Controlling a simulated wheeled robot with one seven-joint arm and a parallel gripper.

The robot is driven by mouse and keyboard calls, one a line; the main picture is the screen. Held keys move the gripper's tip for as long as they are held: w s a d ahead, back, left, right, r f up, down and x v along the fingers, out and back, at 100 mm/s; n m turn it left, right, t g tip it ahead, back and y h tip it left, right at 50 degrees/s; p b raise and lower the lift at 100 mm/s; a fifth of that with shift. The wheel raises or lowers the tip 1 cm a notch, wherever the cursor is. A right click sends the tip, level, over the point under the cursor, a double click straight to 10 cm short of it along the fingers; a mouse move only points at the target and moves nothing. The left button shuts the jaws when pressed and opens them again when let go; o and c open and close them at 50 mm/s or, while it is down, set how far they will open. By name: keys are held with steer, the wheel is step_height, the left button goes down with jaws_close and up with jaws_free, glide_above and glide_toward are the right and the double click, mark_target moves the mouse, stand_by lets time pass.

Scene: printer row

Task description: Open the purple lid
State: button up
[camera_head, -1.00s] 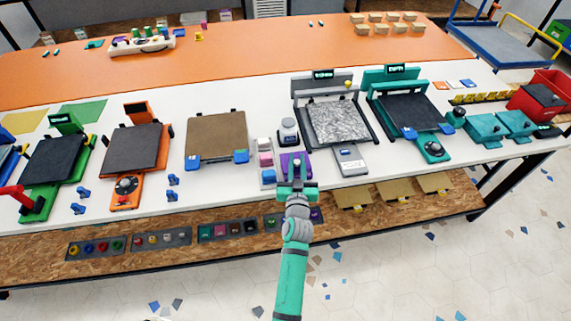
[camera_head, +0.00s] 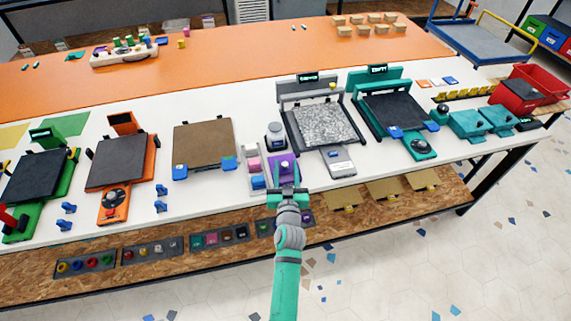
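The purple lid (camera_head: 275,163) is a small square with a pale round knob (camera_head: 284,163) on top. It lies flat near the table's front edge, just left of the grey printer, and looks closed. My gripper (camera_head: 287,178) reaches in from the front over the lid's near edge. Its two fingers look spread apart, with the knob just beyond or between them. I cannot tell whether they touch the knob. The gripper hides the lid's near part.
A column of small pink, white and blue blocks (camera_head: 253,164) stands close on the left. A grey jar (camera_head: 275,136) is behind. The grey printer (camera_head: 322,124) with its pale control box (camera_head: 338,160) stands close on the right. The floor in front is clear.

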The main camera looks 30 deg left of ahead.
steer(key=v, duration=0.9)
steer(key=shift+s+d, duration=0.15)
